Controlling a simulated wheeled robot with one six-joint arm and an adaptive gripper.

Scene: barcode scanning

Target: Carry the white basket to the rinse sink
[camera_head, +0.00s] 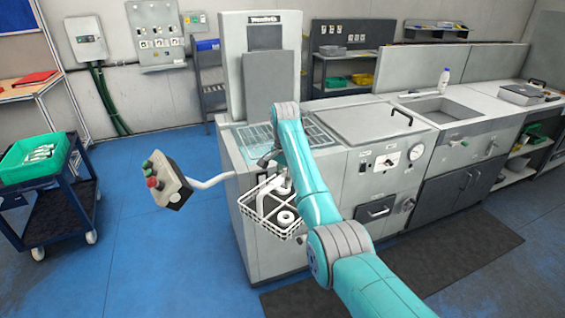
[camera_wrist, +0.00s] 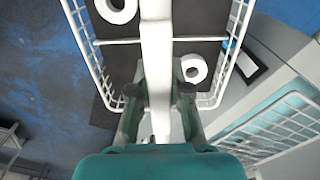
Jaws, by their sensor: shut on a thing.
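The white wire basket (camera_head: 258,214) hangs in the air in front of the grey machine's cabinet, below its top. White ring-shaped parts (camera_head: 286,218) lie in it. In the wrist view the basket (camera_wrist: 95,50) shows beyond my fingers, with two white rings (camera_wrist: 194,68) inside. My gripper (camera_wrist: 158,95) is shut on the basket's broad white handle (camera_wrist: 156,35). In the head view my arm hides part of the handle and basket. The sink (camera_head: 440,108) is a grey basin in the counter at the right, and it looks empty.
A control box (camera_head: 165,184) on a bent pipe juts out left of the basket. A wire rack (camera_head: 318,132) lies on the machine's top, beside a closed lid (camera_head: 375,122). A white bottle (camera_head: 443,80) stands behind the sink. A cart with a green bin (camera_head: 14,170) stands far left.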

